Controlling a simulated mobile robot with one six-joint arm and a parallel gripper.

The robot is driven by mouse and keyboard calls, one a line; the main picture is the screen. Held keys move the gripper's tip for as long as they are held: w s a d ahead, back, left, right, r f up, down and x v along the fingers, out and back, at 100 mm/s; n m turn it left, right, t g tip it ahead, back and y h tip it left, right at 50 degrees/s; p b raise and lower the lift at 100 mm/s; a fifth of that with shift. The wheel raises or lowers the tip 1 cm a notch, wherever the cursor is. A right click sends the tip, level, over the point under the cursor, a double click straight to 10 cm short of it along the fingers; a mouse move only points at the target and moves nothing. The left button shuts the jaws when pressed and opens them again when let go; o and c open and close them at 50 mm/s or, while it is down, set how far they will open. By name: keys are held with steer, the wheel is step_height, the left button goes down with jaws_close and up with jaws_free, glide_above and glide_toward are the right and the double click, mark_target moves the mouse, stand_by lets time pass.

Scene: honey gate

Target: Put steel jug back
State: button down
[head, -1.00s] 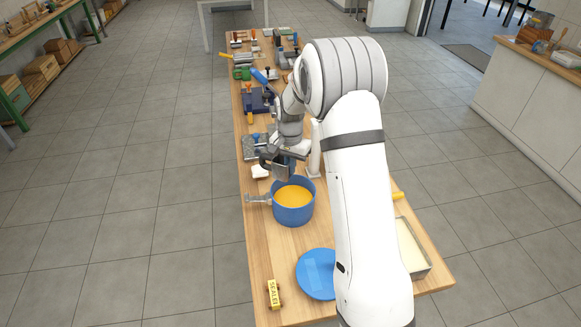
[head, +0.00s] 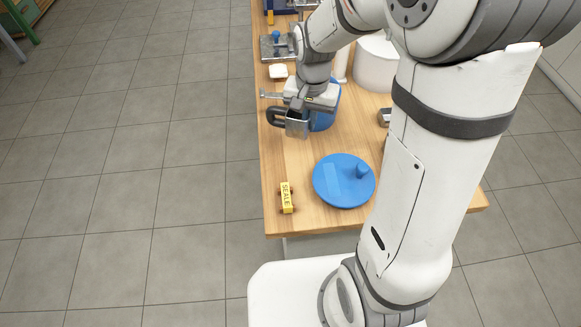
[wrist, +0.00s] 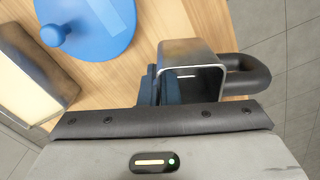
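The steel jug (head: 297,127), a square metal vessel with a dark loop handle, hangs below my gripper (head: 304,106) in the head view. In the wrist view the steel jug (wrist: 192,55) shows its open mouth, with the black handle to the right. My gripper (wrist: 163,88) appears shut on the jug's wall, one dark blue finger outside and one inside. The jug is in front of the blue pot (head: 325,112) and partly hides it, near the table's left edge. My arm hides part of the pot too.
A blue lid (head: 340,192) with a knob lies on the wooden table (head: 300,163). A yellow labelled block (head: 287,197) stands left of it. A white cylinder (head: 375,68) and a small white piece (head: 278,72) are farther back. Table between jug and lid is clear.

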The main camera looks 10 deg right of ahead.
steer(key=f, duration=0.3)
steer(key=s+f, duration=0.1)
steer(key=f, duration=0.6)
steer(key=shift+s+f, duration=0.15)
steer(key=shift+f, duration=0.2)
steer(key=shift+b, duration=0.3)
steer(key=shift+f, duration=0.25)
steer(key=c, duration=1.7)
jaws_free()
steer(key=shift+r, duration=0.1)
